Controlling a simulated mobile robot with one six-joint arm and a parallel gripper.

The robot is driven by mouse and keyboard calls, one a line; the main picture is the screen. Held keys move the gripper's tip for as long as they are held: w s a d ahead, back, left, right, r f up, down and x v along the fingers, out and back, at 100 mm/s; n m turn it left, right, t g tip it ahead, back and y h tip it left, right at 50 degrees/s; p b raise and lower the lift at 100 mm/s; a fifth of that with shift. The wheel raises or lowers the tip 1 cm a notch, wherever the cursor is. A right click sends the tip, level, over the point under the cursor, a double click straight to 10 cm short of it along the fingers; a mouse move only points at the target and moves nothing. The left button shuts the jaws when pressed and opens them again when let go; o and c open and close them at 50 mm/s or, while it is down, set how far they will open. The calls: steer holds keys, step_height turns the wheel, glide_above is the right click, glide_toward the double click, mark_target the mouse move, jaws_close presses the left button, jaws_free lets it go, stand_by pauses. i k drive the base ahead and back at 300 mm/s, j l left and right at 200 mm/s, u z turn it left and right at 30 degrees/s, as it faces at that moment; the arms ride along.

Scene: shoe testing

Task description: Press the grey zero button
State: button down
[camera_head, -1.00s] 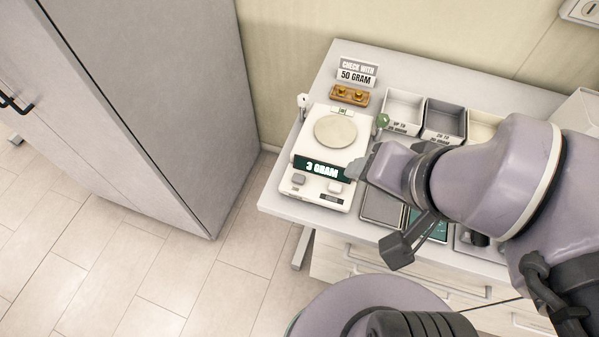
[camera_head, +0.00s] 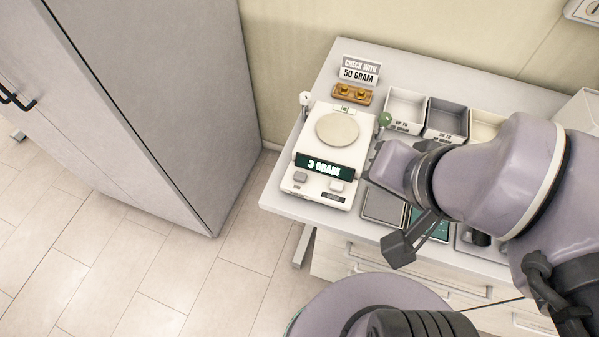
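A white scale (camera_head: 312,197) stands at the left end of the table, with a bare round pan (camera_head: 337,129). Its dark display (camera_head: 325,168) reads "3 GRAM". Two buttons sit on its front panel below the display: a grey left button (camera_head: 300,177) and a paler right button (camera_head: 337,186). Their small labels are too blurred to read. My gripper (camera_head: 375,154) is just right of the scale, beside the display's right end and apart from both buttons. It is mostly hidden behind my wrist, so its fingers cannot be made out.
A sign (camera_head: 359,70) reading "CHECK WITH 50 GRAM" stands behind the scale, with a wooden weight block (camera_head: 352,94) before it. Open bins (camera_head: 405,107) line the back right. A grey tray (camera_head: 383,205) lies right of the scale. A tall cabinet stands left.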

mark_target(301, 177)
steer(key=j+z, duration=0.1)
steer(key=j, duration=0.35)
steer(key=k+j+z, duration=0.15)
steer(key=j, duration=0.3)
steer(key=j+z, duration=0.1)
steer(key=j, duration=0.3)
steer(key=k+j+z, duration=0.15)
steer(key=j, duration=0.3)
steer(key=k+j+z, duration=0.1)
steer(key=j, duration=0.3)
